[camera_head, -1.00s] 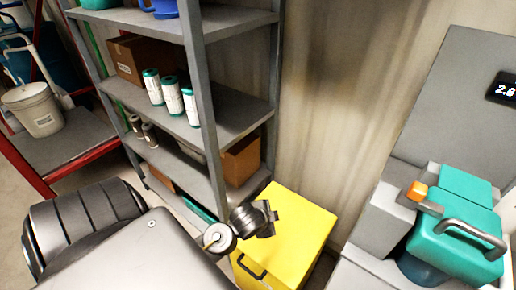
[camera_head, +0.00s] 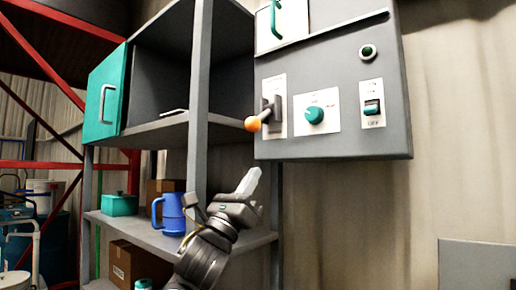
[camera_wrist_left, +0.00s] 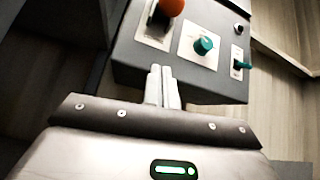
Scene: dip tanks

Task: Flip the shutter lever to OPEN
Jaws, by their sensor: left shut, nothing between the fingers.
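The shutter lever (camera_head: 258,121) has an orange ball on a dark handle and sits on a white plate at the left of a grey control panel (camera_head: 335,85). The ball points toward me and slightly down-left; the plate's lettering is too small to read. My left gripper (camera_head: 248,181) is below the lever, pointing up, apart from it. In the left wrist view the gripper's fingers (camera_wrist_left: 162,86) are together and empty, below the panel's lower edge, with the orange lever ball (camera_wrist_left: 171,7) beyond at the top. My right gripper is in neither view.
A shelf post (camera_head: 200,100) stands left of the lever. A blue mug (camera_head: 172,213) and a green box (camera_head: 119,205) stand on the shelf behind my arm.

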